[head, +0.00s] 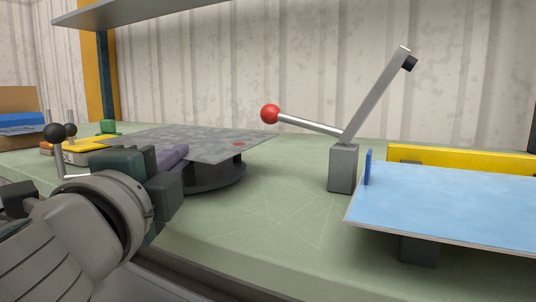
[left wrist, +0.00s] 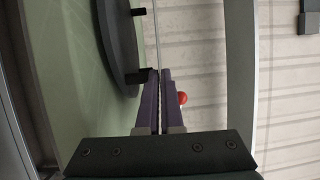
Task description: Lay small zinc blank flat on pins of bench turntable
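The small zinc blank (head: 205,142) is a thin grey mottled sheet with a red spot near its right end. It lies level over the dark round bench turntable (head: 215,182). My left gripper (head: 172,157) has purple fingers shut on the blank's near left edge. In the left wrist view the fingers (left wrist: 153,105) pinch the sheet, seen edge-on as a thin line (left wrist: 157,35). Two dark pins (left wrist: 138,12) stand out from the turntable disc (left wrist: 115,40) close beneath the sheet; I cannot tell whether they touch it. My right gripper is not in view.
A lever with a red ball (head: 270,114) stands on a grey block (head: 343,168) right of the turntable. A blue sheet (head: 450,200) sits raised at the right, before a yellow bar (head: 460,161). A black-knobbed lever (head: 55,133) is at left. Green bench (head: 265,210) between is clear.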

